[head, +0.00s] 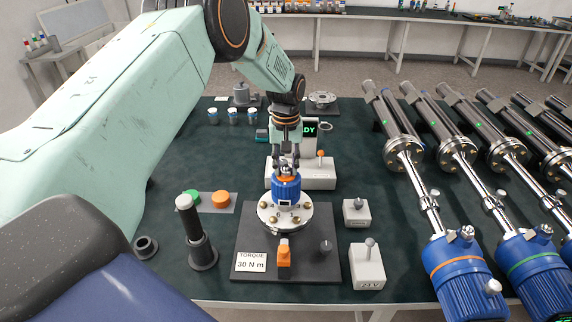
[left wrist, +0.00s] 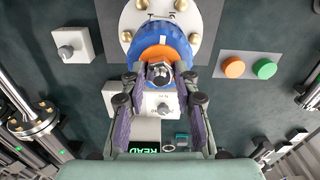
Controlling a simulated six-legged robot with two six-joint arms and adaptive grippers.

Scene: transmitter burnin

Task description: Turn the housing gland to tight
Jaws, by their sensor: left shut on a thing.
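The blue transmitter housing (head: 286,188) stands upright on a bolted silver flange (head: 270,213) on a dark plate. It also shows in the left wrist view (left wrist: 183,41), with an orange ring inside its blue rim. The housing gland (left wrist: 159,74) is a silver hex fitting at the housing's edge on the gripper's side. My left gripper (head: 285,168) reaches down to the housing top from behind. In the left wrist view its purple-padded fingers (left wrist: 159,84) are shut on the gland, one on each side. The finger contact is partly hidden in the head view. My right gripper is out of view.
A card (head: 251,262) reads "TORQUE 30 N m". An orange lever (head: 284,254) and a black knob (head: 326,247) are on the plate. Switch boxes (head: 367,266) stand to the right. A black post (head: 193,232) stands left. Several long transmitters (head: 457,150) fill the right side.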

